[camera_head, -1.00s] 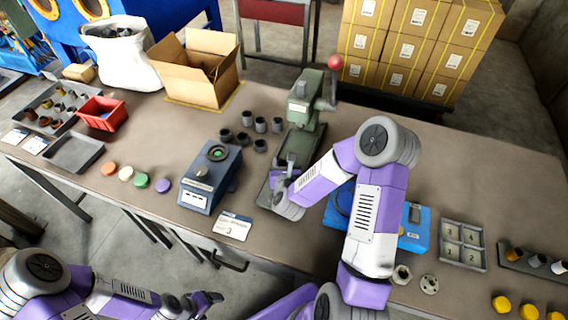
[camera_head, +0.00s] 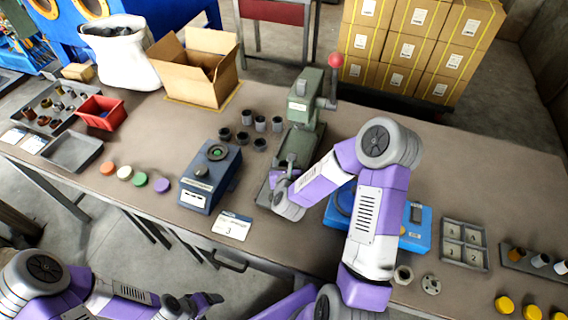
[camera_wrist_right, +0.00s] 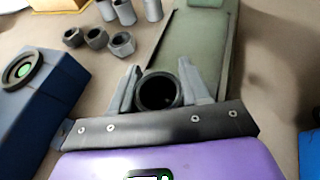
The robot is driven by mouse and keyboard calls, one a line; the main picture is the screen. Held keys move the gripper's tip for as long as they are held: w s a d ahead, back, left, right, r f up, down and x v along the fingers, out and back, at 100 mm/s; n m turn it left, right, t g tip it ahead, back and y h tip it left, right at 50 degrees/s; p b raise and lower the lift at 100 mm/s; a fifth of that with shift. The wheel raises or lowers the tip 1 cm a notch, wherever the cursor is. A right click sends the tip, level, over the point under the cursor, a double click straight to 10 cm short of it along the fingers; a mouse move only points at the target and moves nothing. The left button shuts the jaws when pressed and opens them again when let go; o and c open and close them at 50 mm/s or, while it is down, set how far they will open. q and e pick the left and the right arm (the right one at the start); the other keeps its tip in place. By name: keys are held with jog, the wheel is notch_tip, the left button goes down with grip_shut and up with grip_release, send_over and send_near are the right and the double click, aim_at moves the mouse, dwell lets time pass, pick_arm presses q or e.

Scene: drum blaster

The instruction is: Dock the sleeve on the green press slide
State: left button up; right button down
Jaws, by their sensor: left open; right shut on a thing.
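The green press (camera_head: 302,110) stands mid-table with a red-knobbed lever. Its long green slide or bed (camera_wrist_right: 195,50) runs toward my right gripper and fills the upper middle of the wrist view. My right gripper (camera_wrist_right: 158,88) is shut on a dark round sleeve (camera_wrist_right: 158,106), open end up, at the near end of the green bed. I cannot tell whether the sleeve touches the bed. In the head view my right gripper (camera_head: 284,180) is at the press's near end, and the sleeve is hidden. My left gripper (camera_head: 212,298) is open and empty, off the table's front edge.
A blue-grey box with a round green-centred top (camera_head: 210,178) stands left of the press. Several grey sleeves and nuts (camera_head: 260,124) stand behind it. A numbered card (camera_head: 232,225) lies at the front edge.

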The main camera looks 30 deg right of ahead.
pick_arm(q)
jog(key=shift+f+b, duration=0.3)
jog(key=shift+f, duration=0.1)
pick_arm(e)
jog(key=shift+f, duration=0.35)
jog(key=c, duration=0.8)
grip_release()
